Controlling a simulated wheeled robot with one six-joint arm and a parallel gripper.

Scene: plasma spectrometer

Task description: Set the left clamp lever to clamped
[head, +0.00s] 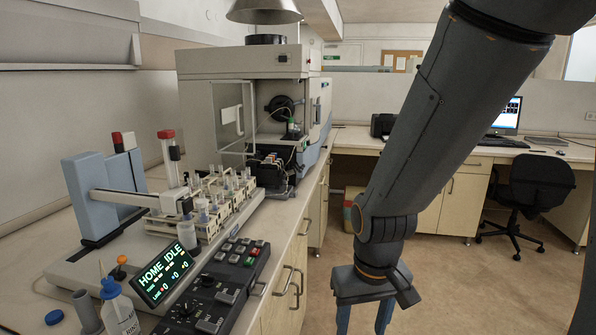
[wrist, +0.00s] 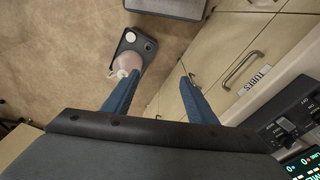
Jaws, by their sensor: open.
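My gripper (head: 364,320) hangs low in the aisle at the right of the bench, fingers pointing down. In the wrist view its two blue fingers (wrist: 160,78) are apart with nothing between them. The spectrometer (head: 240,92) stands on the bench with its front compartment showing. A dark unit with small coloured parts on top (head: 272,172) sits at its front, beyond the sample rack; it looks like the pump with the clamps. The left clamp lever is too small to make out, so its position cannot be told. My gripper is well apart from this unit.
An autosampler with a tube rack (head: 214,203), a lit display (head: 164,274), a control panel (head: 212,290) and a wash bottle (head: 118,310) crowd the near bench. Drawer handles (wrist: 241,69) stick out beside my gripper. A dark tray (wrist: 148,62) holding a container lies on the floor.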

